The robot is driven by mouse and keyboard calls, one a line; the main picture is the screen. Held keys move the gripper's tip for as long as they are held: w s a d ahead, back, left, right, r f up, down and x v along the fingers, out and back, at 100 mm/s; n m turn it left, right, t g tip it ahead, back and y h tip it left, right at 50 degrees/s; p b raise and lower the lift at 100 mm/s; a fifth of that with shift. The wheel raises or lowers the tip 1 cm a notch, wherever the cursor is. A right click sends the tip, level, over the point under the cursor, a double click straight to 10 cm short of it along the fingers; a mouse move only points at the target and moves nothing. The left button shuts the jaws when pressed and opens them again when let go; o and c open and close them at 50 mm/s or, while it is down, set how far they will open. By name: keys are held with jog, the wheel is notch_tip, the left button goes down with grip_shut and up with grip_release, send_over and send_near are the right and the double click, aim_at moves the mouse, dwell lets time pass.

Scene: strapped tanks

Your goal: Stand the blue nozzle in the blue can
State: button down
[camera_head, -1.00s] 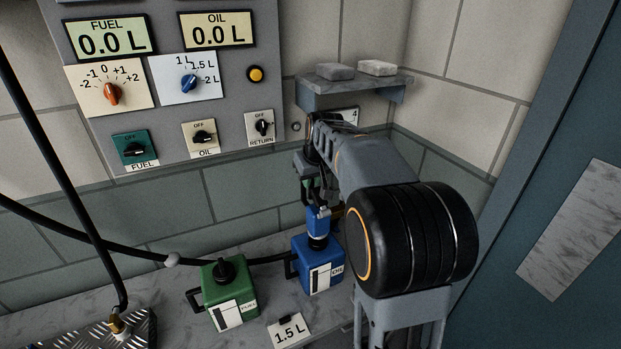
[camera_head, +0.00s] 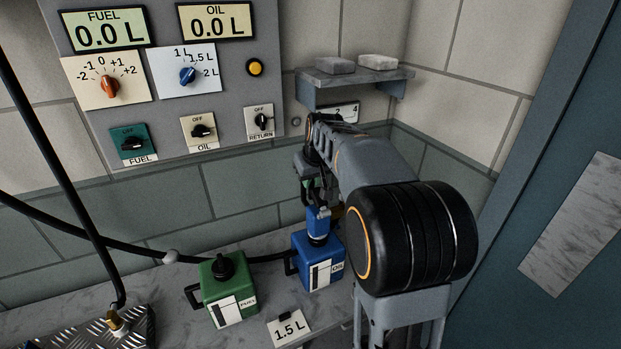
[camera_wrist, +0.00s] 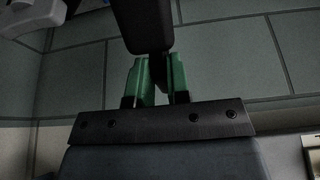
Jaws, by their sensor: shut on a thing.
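The blue can (camera_head: 318,265), labelled OIL, stands upright on the bench. The blue nozzle (camera_head: 318,224) is upright directly over the can's top opening, with its lower end at the dark neck; how deep it sits I cannot tell. My gripper (camera_head: 312,192) is above the can, shut on the nozzle. In the wrist view its green-padded fingers (camera_wrist: 158,80) close on a dark part, and the can is not visible there. My arm hides part of the area right of the can.
A green FUEL can (camera_head: 228,291) stands left of the blue can. A 1.5 L card (camera_head: 289,327) lies in front. A hose (camera_head: 90,230) runs along the left. The control panel (camera_head: 180,90) and a shelf (camera_head: 355,82) are on the wall behind.

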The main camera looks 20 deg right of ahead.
jog(key=shift+f+b, duration=0.35)
jog(key=shift+f, duration=0.15)
jog(key=c, duration=1)
grip_release()
jog(key=v, duration=1.4)
